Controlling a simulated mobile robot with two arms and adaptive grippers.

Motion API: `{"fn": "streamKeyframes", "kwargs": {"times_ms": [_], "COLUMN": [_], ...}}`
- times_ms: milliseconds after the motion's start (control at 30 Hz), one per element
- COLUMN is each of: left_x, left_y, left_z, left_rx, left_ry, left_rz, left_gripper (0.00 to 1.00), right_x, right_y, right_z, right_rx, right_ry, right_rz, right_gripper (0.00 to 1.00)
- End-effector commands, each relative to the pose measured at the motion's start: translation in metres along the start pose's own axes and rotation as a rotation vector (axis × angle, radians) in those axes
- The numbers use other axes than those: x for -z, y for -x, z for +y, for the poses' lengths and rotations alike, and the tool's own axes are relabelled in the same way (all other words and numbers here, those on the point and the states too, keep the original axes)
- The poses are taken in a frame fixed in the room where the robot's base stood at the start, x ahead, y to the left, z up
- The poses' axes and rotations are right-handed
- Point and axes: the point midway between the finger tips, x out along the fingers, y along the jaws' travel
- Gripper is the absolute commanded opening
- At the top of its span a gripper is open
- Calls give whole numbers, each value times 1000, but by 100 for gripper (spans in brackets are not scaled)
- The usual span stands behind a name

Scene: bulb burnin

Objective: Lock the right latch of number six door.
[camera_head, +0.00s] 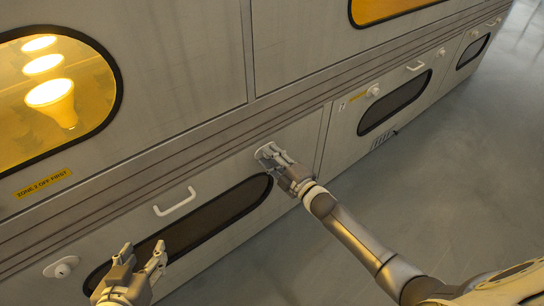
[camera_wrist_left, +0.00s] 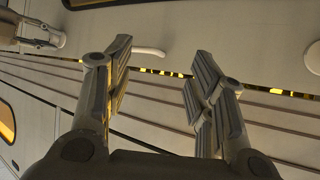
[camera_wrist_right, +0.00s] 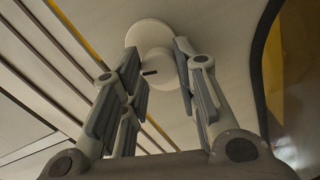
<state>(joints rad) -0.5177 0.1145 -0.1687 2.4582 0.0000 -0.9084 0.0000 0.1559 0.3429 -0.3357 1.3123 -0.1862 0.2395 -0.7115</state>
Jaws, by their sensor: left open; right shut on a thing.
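The lower door (camera_head: 120,215) in front of me has a white handle (camera_head: 175,201), a dark oblong window and a round latch near each end. Its number is not readable. My right gripper (camera_head: 272,158) is shut on the right latch (camera_head: 262,151), whose pale round knob (camera_wrist_right: 149,38) shows between the fingers in the right wrist view. The fingers cover part of the knob. My left gripper (camera_head: 143,262) is open and empty in front of the window, below the handle. The left latch (camera_head: 61,267) is left of it, untouched.
A neighbouring door marked 7 (camera_head: 341,106), with its own latch (camera_head: 373,91) and handle (camera_head: 414,66), is to the right. Lit bulbs (camera_head: 52,98) show through an upper window. A thin yellow-lit gap (camera_wrist_left: 160,71) runs beside the handle. Grey floor (camera_head: 440,160) is clear.

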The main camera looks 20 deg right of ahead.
Motion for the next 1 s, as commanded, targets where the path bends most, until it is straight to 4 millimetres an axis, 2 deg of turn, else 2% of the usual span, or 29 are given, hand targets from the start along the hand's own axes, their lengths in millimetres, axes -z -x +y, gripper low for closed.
{"fn": "streamKeyframes", "kwargs": {"times_ms": [400,1000], "left_x": [13,21], "left_y": [-2,-3], "left_z": [2,3], "left_rx": [-5,-7], "left_ry": [-1,0], "left_rz": [68,107], "left_gripper": [50,50], "right_x": [0,0], "right_y": [0,0], "right_z": [-3,-3], "right_rx": [2,2], "right_ry": [255,322], "right_rz": [0,1], "right_gripper": [0,0]}}
